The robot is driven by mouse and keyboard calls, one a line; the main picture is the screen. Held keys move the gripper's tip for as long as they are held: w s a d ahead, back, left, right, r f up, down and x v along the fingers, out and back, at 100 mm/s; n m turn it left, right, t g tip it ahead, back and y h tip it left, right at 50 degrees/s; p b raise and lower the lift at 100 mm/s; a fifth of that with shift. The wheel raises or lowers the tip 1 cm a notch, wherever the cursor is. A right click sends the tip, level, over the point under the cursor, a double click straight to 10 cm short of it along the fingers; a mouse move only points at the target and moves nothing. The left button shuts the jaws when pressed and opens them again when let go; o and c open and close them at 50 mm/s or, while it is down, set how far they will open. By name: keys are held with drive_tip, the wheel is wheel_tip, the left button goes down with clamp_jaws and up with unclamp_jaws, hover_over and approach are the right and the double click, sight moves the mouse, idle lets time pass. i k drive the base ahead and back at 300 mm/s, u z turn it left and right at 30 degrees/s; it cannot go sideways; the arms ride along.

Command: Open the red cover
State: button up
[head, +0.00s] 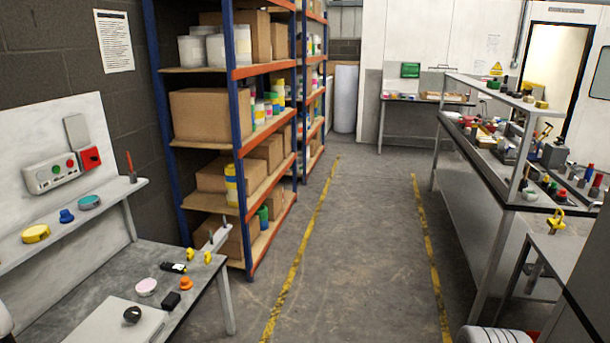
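A small red box-like piece (90,158), which looks like the red cover, is on the pale upright panel (45,120) at the left. It has a dark mark in its middle. It sits just right of a light grey control box (50,173) with green and red buttons. A grey plate (76,132) is right above it. I cannot tell from here whether the red piece is open or shut. My gripper is not in view.
A shelf (120,192) with coloured round items juts out below the panel. A grey bench (205,278) with small objects stands under it. A tall rack (240,160) of boxes stands right of it. The aisle floor (360,250) is clear; a long workbench (470,215) lines the right.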

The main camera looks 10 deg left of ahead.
sight(90, 158)
drive_tip(key=u, duration=0.3)
drive_tip(key=i, duration=2)
drive_tip(key=u, duration=0.9)
drive_tip(key=i, duration=0.95)
drive_tip(key=u, duration=1.8)
drive_tip(key=i, duration=0.95)
drive_tip(key=u, duration=0.9)
